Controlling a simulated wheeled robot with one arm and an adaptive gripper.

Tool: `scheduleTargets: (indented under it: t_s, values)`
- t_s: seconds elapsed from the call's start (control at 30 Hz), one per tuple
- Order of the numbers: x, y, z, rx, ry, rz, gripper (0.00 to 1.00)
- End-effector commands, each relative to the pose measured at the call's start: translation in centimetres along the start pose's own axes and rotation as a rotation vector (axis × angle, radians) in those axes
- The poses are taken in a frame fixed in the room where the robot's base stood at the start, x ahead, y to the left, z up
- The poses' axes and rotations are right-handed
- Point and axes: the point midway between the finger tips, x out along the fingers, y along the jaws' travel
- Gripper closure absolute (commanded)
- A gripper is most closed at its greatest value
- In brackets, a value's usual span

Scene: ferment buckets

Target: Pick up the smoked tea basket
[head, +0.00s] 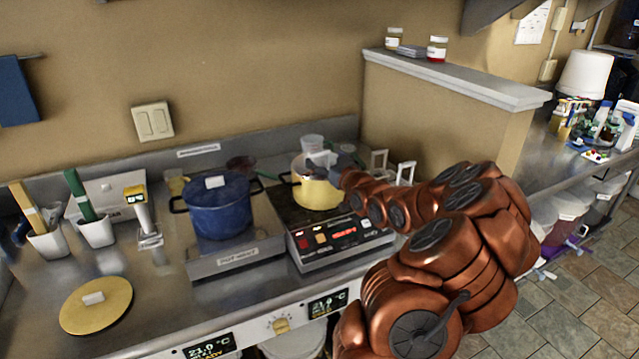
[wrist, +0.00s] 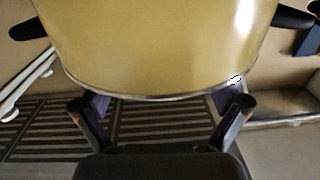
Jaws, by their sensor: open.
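I cannot make out a thing that is clearly the smoked tea basket. A yellow pot (head: 318,193) stands on the induction plate in the head view. In the wrist view a yellow vessel with black side handles, seemingly this pot (wrist: 160,45), fills the top of the picture. My gripper (head: 325,162) is at the pot's top in the head view, partly hidden by the arm. In the wrist view my gripper (wrist: 162,105) has its fingers spread, with nothing seen between them but part of the vessel's edge. Whether they touch it I cannot tell.
A blue pot (head: 220,212) stands left of the yellow pot, close by. White upright frames (head: 405,173) stand behind my arm. A low wall (head: 440,100) rises at the back right.

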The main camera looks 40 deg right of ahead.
Motion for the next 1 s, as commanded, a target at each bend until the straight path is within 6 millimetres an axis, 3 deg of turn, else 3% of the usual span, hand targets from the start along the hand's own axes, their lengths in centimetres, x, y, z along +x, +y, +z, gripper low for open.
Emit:
scheduleTargets:
  t_s: [0.2, 0.57, 1.0]
  values:
    - [1.9, 0.0, -0.2, -0.002, 0.001, -0.001, 0.02]
    - [2.3, -0.1, 0.0, -0.001, 0.001, -0.001, 0.03]
    - [2.2, 0.0, -0.1, -0.001, 0.001, 0.0, 0.49]
